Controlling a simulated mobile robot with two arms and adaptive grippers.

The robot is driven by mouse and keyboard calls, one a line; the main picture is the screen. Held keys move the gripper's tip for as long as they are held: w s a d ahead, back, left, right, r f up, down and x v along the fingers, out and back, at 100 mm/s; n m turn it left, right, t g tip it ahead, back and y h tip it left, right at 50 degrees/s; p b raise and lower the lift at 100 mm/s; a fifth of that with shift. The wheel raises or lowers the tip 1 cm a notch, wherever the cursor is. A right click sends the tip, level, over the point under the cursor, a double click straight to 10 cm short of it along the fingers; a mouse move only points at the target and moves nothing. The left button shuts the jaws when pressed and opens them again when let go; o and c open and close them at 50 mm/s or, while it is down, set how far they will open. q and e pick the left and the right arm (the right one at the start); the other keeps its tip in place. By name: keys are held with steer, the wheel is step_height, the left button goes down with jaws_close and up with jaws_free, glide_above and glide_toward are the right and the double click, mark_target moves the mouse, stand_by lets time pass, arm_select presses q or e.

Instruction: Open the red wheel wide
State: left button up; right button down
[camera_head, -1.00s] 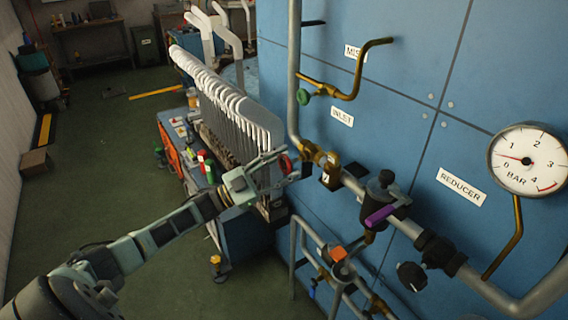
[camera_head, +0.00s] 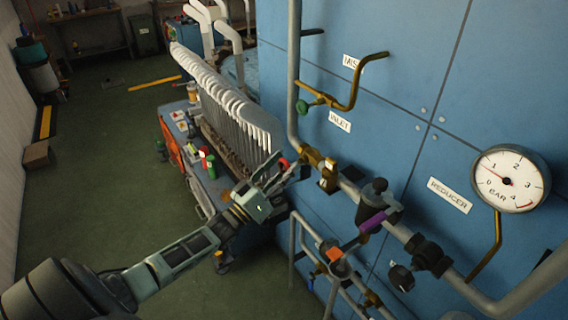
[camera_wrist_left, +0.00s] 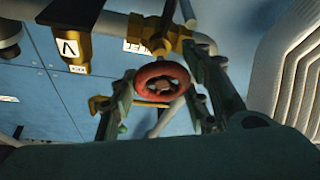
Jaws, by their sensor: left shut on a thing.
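The red wheel (camera_wrist_left: 162,84) sits on a brass valve (camera_wrist_left: 160,35) in the left wrist view, between the two fingers of my left gripper (camera_wrist_left: 160,100). In the head view only a small part of the red wheel (camera_head: 283,162) shows, beside the brass valve (camera_head: 318,163) on the pipe near the INLET label. My left gripper (camera_head: 279,170) reaches up to it from the lower left and is shut on it. The finger contacts are not clearly visible. My right gripper is not in view.
A row of white sock boards (camera_head: 225,98) stands close left of the valve, above a cart (camera_head: 205,185). A pressure gauge (camera_head: 511,179), a purple-handled valve (camera_head: 374,222) and an orange-topped valve (camera_head: 335,254) lie to the right. Open floor is at left.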

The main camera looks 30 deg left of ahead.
arm_select(q)
steer(key=n+y+p, duration=0.1)
steer(key=n, duration=0.2)
steer(key=n+y+p, duration=0.1)
steer(key=n+p, duration=0.1)
steer(key=n+g+y+p, duration=0.1)
steer(key=n, duration=0.2)
steer(key=shift+d+n+y+p, duration=0.25)
steer(key=shift+n+y+p, duration=0.05)
steer(key=shift+p, duration=0.05)
steer(key=n+p, duration=0.1)
steer(key=n, duration=0.1)
steer(key=n+g+y+p, duration=0.1)
steer(key=n, duration=0.1)
steer(key=shift+a+n+g+p, duration=0.1)
steer(key=shift+n+g+p, duration=0.2)
steer(key=shift+p, duration=0.05)
steer(key=shift+r+n, duration=0.1)
steer(key=shift+n, duration=0.2)
steer(key=o, duration=1.1)
steer(key=shift+r, duration=0.1)
steer(key=shift+s+a, duration=0.1)
steer(key=s, duration=0.8)
steer(key=s+f, duration=0.1)
steer(key=s, duration=0.2)
steer(key=shift+s, duration=0.4)
